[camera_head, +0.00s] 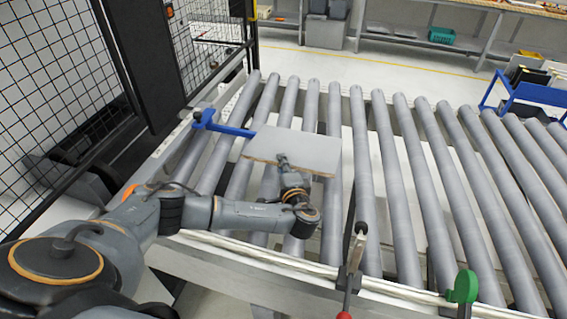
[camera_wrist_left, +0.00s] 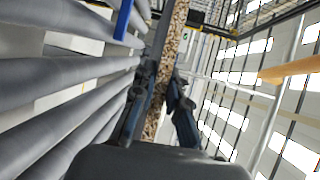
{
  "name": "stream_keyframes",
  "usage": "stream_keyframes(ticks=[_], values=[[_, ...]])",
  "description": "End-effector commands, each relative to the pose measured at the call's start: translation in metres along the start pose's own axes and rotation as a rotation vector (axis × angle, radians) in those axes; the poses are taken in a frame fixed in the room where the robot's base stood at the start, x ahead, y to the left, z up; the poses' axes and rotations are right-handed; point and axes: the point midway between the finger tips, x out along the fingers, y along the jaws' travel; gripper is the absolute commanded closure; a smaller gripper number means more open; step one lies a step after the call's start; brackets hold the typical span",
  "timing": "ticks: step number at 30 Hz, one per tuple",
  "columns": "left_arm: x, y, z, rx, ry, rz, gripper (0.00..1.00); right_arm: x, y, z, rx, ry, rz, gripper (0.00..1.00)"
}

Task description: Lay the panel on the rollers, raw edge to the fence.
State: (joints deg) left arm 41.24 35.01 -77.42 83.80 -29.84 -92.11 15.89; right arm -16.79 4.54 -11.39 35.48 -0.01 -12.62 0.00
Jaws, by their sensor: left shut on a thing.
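The panel (camera_head: 312,150) is a pale grey board, roughly level over the left rollers (camera_head: 362,150) in the head view. A brown raw edge runs along its side nearest me. In the left wrist view the panel (camera_wrist_left: 170,60) shows as a speckled chipboard edge between the fingers. My left gripper (camera_head: 283,162) is shut on this near edge, and its fingers also show in the wrist view (camera_wrist_left: 160,100). I cannot tell whether the panel touches the rollers. A blue bar (camera_head: 226,129) reaches from the left rail to the panel's left side. My right gripper is not in view.
A lever with a red tip (camera_head: 351,275) and a green round piece (camera_head: 463,287) stand on the near rail. Rollers to the right are bare. A black mesh guard (camera_head: 60,90) stands at the left. A blue cart (camera_head: 525,93) stands far right.

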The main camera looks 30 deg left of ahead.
Motion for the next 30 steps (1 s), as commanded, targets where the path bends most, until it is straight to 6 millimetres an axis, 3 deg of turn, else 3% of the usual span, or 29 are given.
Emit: stream_keyframes(ticks=[3, 6, 18, 30], values=[[0.002, 0.005, -0.001, -0.004, -0.001, -0.005, 1.0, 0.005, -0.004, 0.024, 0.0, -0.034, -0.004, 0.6], [0.003, 0.012, -0.002, -0.004, -0.001, -0.005, 1.0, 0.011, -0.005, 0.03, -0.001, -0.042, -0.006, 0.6], [0.007, 0.05, -0.005, -0.004, -0.001, -0.005, 1.0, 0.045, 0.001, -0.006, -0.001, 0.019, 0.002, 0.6], [0.012, 0.088, -0.007, -0.004, -0.002, -0.004, 1.0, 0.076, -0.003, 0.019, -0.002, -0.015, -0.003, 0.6]])
